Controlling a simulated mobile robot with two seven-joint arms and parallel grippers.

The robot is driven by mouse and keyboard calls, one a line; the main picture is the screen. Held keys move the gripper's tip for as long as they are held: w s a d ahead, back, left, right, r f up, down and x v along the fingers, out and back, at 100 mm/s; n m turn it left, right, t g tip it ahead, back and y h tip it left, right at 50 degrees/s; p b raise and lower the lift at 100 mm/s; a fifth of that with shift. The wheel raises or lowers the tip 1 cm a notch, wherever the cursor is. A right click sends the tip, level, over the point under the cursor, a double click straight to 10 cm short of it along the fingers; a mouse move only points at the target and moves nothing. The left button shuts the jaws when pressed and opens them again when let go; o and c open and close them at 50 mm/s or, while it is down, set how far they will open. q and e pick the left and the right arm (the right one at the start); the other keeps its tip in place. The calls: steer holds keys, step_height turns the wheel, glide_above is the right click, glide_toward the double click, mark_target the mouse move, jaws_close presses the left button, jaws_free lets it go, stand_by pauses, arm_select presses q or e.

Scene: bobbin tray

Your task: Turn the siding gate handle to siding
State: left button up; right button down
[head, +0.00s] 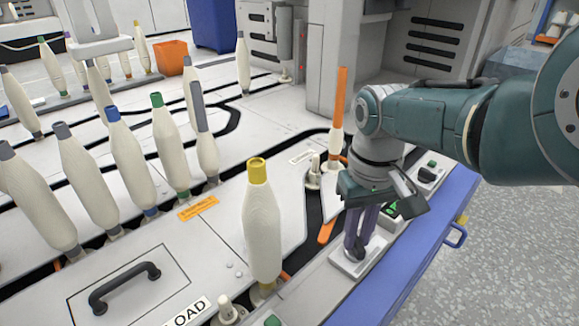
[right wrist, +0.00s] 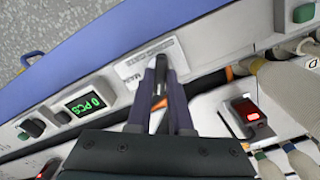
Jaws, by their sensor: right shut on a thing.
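My right gripper (head: 357,243) points down at the siding gate plate (head: 345,268) on the machine's front edge. In the right wrist view its two fingers (right wrist: 161,78) are shut on the dark gate handle (right wrist: 159,90). The fingers hide most of the handle, so I cannot tell its exact angle. The plate also shows in the right wrist view (right wrist: 132,70), with SIDING GATE lettering and MAIN at one end. An orange gate strip (head: 326,231) lies across the dark track beside the plate. My left gripper is not in view.
A yellow-topped bobbin (head: 262,225) stands upright left of the gripper. An orange-topped one (head: 337,143) stands behind it. Several more bobbins stand at the left. A green counter display (right wrist: 85,103) sits beside the plate. Floor (head: 500,245) is clear at the right.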

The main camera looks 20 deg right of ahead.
mark_target(357, 240)
steer(key=shift+n, duration=0.3)
steer(key=c, duration=0.8)
jaws_free()
steer(key=shift+r, duration=0.1)
step_height(357, 240, up, 10)
steer(key=p, duration=0.9)
steer(key=shift+f, duration=0.2)
